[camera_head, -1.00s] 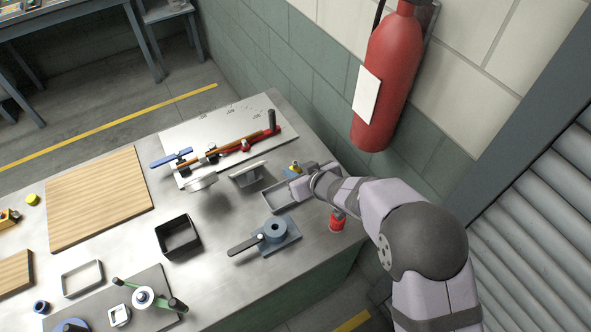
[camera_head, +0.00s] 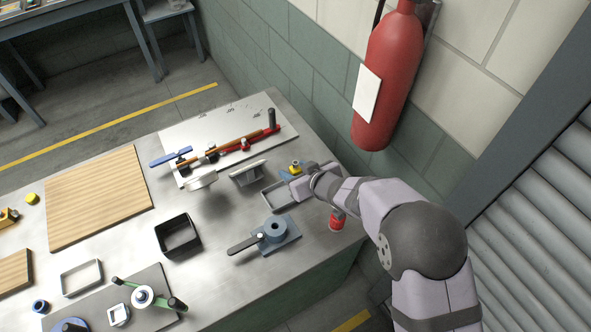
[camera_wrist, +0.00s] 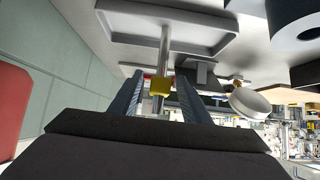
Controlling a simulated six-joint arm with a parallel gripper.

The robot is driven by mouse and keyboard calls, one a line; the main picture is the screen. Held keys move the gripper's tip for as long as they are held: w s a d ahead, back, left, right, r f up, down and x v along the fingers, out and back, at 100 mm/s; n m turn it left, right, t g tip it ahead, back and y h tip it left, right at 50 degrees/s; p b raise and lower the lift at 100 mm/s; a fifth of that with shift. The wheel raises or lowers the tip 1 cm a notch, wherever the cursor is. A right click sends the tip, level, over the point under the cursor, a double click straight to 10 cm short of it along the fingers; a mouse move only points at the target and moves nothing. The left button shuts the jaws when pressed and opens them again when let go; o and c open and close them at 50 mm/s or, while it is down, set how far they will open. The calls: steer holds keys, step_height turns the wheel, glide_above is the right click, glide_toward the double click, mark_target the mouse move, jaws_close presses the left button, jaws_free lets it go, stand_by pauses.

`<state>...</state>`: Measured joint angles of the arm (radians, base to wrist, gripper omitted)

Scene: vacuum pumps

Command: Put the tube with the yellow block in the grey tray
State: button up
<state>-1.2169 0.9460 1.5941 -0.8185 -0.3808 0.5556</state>
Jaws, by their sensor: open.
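The tube (camera_wrist: 165,48) is a thin metallic rod with a yellow block (camera_wrist: 159,87) at its near end. In the wrist view the block sits between the two open fingers of my gripper (camera_wrist: 159,80), with a little red beside it. The yellow block also shows in the head view (camera_head: 295,166), next to my gripper (camera_head: 290,173). The grey tray (camera_head: 268,202) is shallow and lies just left of and below my gripper. In the wrist view the tube's far end overlaps the tray (camera_wrist: 207,50); I cannot tell whether it rests there.
A grey block with a black handle (camera_head: 272,235) stands close to the tray. A red fitting (camera_head: 337,220) is by the table edge under my arm.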

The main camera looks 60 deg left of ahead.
steer(key=shift+b+v, duration=1.05)
steer(key=shift+v, duration=2.6)
jaws_close()
